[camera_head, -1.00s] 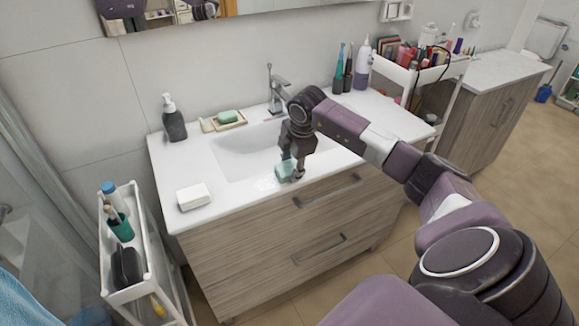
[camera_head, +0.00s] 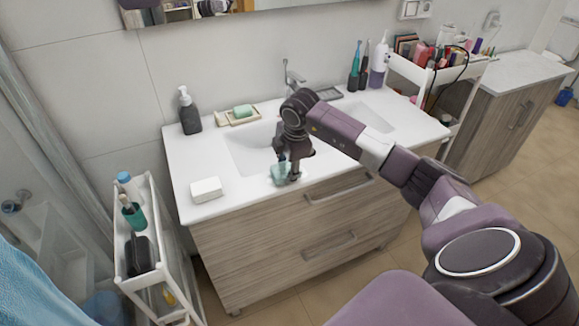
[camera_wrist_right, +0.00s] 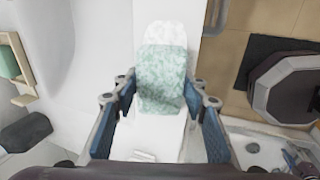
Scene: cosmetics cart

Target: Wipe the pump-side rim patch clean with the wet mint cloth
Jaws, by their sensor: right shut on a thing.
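The mint cloth (camera_head: 281,173) is on the front rim of the white basin counter, in front of the sink. My right gripper (camera_head: 290,176) is shut on it from above; in the wrist view the cloth (camera_wrist_right: 162,78) lies between the two fingers. A pale, mottled whitish area (camera_wrist_right: 165,36) adjoins the cloth's upper end in the wrist view; I cannot tell whether it is residue or wet cloth. The rim under the cloth is hidden. The dark pump bottle (camera_head: 189,112) stands at the counter's back left. My left gripper is not in view.
A white block (camera_head: 207,190) lies on the counter left of the cloth. A soap dish (camera_head: 222,122) with green soap sits behind the sink (camera_head: 250,152). White carts stand left (camera_head: 135,279) and back right (camera_head: 408,68). The front left rim between block and cloth is clear.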

